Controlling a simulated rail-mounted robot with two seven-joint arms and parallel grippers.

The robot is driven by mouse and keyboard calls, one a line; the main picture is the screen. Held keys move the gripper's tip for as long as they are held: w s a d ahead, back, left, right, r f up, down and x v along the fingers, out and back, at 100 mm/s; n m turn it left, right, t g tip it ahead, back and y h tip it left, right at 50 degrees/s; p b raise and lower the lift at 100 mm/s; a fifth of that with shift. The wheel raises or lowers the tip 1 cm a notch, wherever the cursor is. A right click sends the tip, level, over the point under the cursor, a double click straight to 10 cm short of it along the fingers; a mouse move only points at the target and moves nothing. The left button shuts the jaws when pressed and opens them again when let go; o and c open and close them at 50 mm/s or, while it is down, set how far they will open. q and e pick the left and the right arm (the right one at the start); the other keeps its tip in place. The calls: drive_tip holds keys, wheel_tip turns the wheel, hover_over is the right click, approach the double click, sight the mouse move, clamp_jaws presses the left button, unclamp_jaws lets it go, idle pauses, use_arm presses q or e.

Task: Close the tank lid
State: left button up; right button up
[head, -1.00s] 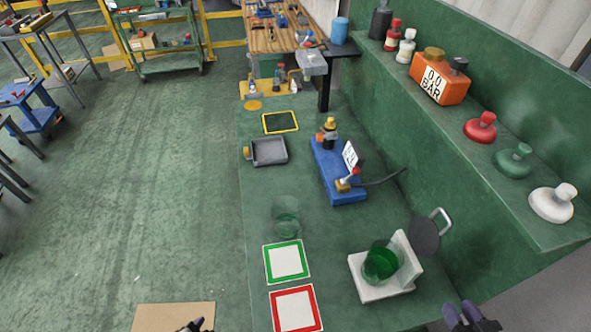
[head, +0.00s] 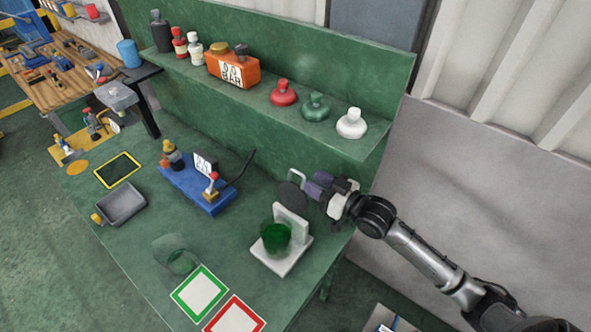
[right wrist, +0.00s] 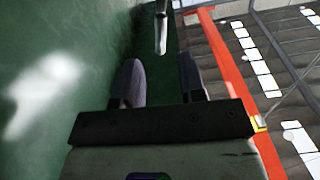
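The tank is a clear cup with green content (head: 276,237) on a white stand (head: 283,262) at the bench's front right. Its dark round lid (head: 292,198) stands open, tilted up behind the stand's upright plate. A grey loop handle (head: 296,178) is on the lid's far side. My right gripper (head: 316,186) is just right of the lid and handle. In the right wrist view its two fingers (right wrist: 160,82) are apart with nothing between them. A metal bar, seemingly the handle (right wrist: 161,30), shows ahead of them, apart from the fingertips. My left gripper is not in view.
A blue fixture (head: 197,187), a grey tray (head: 122,204), a clear beaker (head: 175,254) and green-framed (head: 199,292) and red-framed (head: 235,317) mats lie left of the tank.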

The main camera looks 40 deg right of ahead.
sight(303, 176)
drive_tip(key=shift+x, duration=3.3)
clamp_jaws()
